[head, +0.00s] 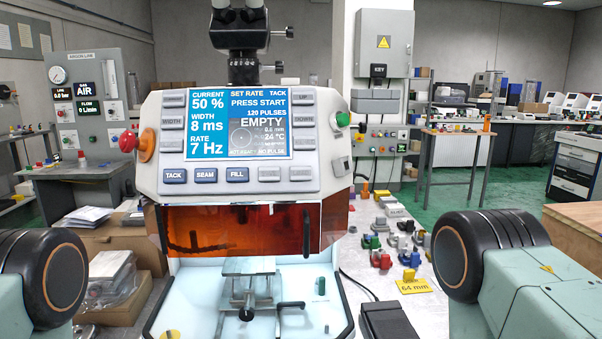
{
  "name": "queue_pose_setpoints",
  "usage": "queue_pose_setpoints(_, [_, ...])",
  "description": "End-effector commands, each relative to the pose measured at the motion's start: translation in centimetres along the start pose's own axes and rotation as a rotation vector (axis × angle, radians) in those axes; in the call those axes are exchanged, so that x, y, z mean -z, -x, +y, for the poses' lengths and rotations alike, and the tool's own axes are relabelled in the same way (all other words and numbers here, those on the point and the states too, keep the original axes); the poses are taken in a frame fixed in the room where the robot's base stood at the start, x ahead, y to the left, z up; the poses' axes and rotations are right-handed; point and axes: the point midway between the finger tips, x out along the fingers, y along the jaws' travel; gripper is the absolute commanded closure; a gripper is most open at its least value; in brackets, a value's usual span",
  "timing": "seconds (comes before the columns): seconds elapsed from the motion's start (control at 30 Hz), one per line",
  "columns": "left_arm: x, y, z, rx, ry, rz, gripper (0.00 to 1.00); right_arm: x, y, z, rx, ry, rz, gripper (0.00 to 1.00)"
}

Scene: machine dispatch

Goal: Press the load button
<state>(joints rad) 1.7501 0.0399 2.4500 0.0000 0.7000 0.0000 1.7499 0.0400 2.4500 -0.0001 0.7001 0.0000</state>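The welding machine's control panel (241,142) stands straight ahead, with a lit screen (238,123) reading "PRESS START" and "EMPTY". Below the screen are blue buttons marked TACK (174,175), SEAM (205,175) and FILL (236,174). Grey buttons flank the screen, among them WIDTH (173,123) and UP (302,97); some labels are too small to read. I can read no label that says load. Neither gripper is in view.
An orange see-through shield (240,231) covers the chamber's upper front; a small metal stage (248,266) is inside. My arm joints fill both lower corners. A worktop with small coloured parts (380,259) lies right, a cardboard box (125,280) left.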

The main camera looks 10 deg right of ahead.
Motion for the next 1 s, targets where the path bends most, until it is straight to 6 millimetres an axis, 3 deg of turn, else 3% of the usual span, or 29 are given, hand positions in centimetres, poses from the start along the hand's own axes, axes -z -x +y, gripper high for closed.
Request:
queue_pose_setpoints(0.23, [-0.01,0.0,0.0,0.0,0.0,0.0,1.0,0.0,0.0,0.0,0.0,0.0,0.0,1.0])
queue_pose_setpoints(1.0, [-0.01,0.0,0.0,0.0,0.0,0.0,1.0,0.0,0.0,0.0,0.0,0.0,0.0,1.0])
